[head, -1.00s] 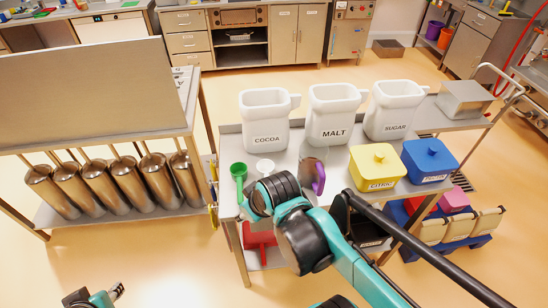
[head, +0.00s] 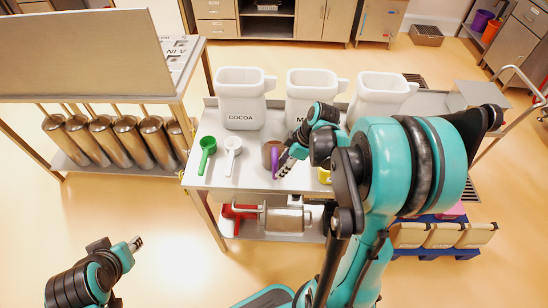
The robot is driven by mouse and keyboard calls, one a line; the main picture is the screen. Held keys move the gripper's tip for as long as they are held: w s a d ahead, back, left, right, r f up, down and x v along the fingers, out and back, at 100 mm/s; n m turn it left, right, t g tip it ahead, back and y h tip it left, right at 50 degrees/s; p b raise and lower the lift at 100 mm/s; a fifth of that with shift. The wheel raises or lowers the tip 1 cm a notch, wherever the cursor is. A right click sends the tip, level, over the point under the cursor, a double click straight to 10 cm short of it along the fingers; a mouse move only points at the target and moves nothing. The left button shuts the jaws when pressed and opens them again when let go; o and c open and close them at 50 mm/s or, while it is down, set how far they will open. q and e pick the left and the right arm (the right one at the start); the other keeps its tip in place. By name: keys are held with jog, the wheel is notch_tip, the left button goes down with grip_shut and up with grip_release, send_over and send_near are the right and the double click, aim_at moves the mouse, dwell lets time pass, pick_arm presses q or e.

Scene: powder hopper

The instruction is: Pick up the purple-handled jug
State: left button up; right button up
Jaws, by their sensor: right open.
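The purple-handled jug (head: 267,153) stands on the metal table, in front of the gap between the cocoa and malt containers. Its body looks brownish and see-through, and its purple handle (head: 275,162) faces right, towards my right gripper. My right gripper (head: 283,168) is open, with its fingers close beside the handle; I cannot tell whether they touch it or straddle it. My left gripper (head: 138,243) is low at the left, over the floor and away from the table; its fingers are too small to read.
Green (head: 207,150) and white (head: 232,150) scoops lie left of the jug. Cocoa (head: 242,98), malt (head: 312,92) and a third white container (head: 380,96) stand behind. My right arm hides most of the yellow box (head: 324,176). A rack with metal cylinders (head: 132,140) stands left.

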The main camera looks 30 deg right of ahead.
aim_at(275, 171)
jog(key=x, duration=0.2)
jog(key=b+x, duration=0.1)
jog(key=x, duration=0.1)
jog(key=b+x, duration=0.1)
jog(key=x, duration=0.1)
jog(key=shift+w+a+r, duration=0.1)
jog(key=shift+w, duration=0.35)
jog(key=shift+r, duration=0.1)
grip_shut()
